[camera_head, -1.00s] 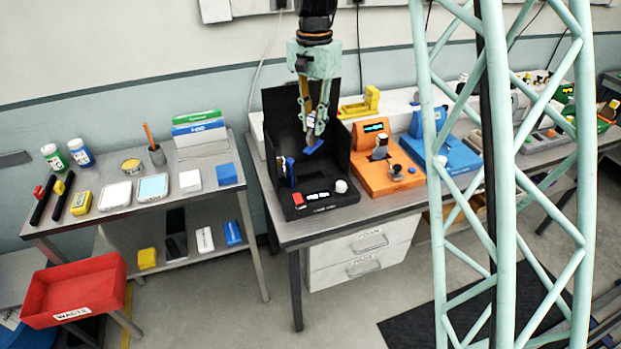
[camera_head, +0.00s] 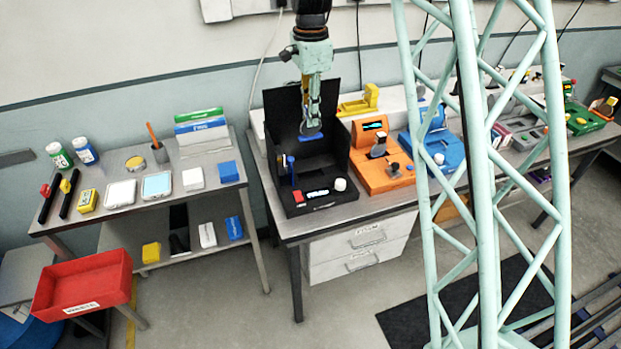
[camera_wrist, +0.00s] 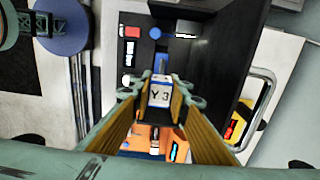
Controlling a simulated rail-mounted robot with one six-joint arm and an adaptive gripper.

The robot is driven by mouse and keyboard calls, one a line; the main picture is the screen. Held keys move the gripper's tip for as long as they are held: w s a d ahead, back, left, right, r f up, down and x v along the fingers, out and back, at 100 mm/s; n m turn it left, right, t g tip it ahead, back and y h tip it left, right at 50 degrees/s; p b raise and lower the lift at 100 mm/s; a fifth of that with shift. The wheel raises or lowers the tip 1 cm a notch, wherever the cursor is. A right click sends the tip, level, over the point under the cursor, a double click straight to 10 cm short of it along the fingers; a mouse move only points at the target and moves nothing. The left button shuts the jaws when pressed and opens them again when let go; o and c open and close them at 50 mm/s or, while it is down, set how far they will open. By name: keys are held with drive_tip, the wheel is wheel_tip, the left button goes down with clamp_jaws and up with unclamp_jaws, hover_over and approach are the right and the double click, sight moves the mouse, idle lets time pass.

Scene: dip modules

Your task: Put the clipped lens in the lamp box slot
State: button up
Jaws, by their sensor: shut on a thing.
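My gripper (camera_head: 312,120) points down inside the black lamp box (camera_head: 325,198), above its floor and in front of its back wall. In the wrist view, my gripper (camera_wrist: 160,98) is shut on the clipped lens (camera_wrist: 160,94), whose white label with a blue edge reads "Y 3". In the head view, a blue part (camera_head: 311,137) shows at the fingertips, apart from the box floor. A blue upright piece (camera_head: 291,165) stands at the box's left side. The slot itself cannot be made out.
The box front has a red button (camera_head: 298,197), a lit display and a white knob (camera_head: 340,184). An orange device (camera_head: 383,175) stands close on the right, then a blue one (camera_head: 440,150). A side table (camera_head: 135,212) with bottles and trays is on the left.

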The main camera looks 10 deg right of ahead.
drive_tip(key=shift+f, duration=0.1)
wheel_tip(320, 180, down, 13)
drive_tip(key=shift+f, duration=0.15)
idle(0.8)
drive_tip(key=shift+f, duration=0.1)
drive_tip(key=shift+f, duration=2.1)
drive_tip(key=shift+f, duration=0.2)
drive_tip(key=o, duration=0.8)
drive_tip(key=shift+o, duration=0.4)
drive_tip(key=shift+r, duration=0.15)
